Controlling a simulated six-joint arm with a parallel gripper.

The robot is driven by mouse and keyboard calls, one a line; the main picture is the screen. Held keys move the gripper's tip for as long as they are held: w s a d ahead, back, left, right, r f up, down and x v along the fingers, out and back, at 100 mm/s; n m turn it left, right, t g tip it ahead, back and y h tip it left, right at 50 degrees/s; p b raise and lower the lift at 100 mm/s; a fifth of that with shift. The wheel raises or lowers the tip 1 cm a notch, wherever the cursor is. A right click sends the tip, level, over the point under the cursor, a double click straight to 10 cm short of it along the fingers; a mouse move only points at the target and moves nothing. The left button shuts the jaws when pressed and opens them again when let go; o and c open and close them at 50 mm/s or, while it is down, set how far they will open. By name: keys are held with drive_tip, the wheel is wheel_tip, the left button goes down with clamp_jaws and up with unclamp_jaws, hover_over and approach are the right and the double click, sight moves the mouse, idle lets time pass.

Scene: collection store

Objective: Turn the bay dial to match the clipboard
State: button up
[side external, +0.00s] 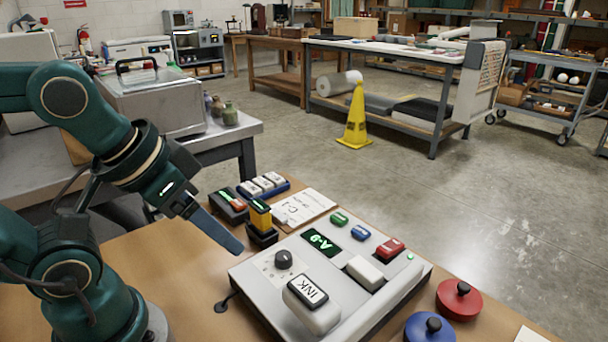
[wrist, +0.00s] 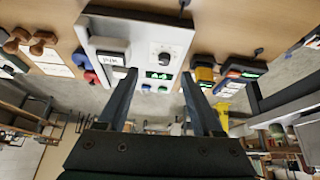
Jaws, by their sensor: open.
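The bay dial (side external: 283,259) is a dark round knob on the grey console (side external: 355,303); it also shows in the wrist view (wrist: 165,59). A small display (side external: 321,242) on the console glows green and reads A-9. The clipboard (side external: 316,203) lies flat behind the console, with a sheet marked C-1; its smaller writing is too small to read. My gripper (side external: 238,249) is open and empty, above and to the left of the dial in the side view, apart from it. In the wrist view, the fingers (wrist: 158,75) are spread, with the display between their tips. The dial's pointer mark is not clear.
The console carries a white block marked INK (side external: 316,308), green, blue and red buttons, and a white block (side external: 365,273). Red (side external: 459,302) and blue (side external: 430,330) knobbed discs lie right of the console.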

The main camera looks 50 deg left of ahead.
drive_tip(key=w+r+n+g, duration=0.1)
drive_tip(key=w+r+n, duration=0.1)
drive_tip(key=w, duration=0.2)
drive_tip(key=n+g, duration=0.2)
drive_tip(key=g, duration=0.3)
hover_over(283, 255)
wheel_tip(283, 255, down, 8)
drive_tip(key=shift+w+f, duration=0.1)
drive_tip(key=shift+f, duration=2.85)
clamp_jaws()
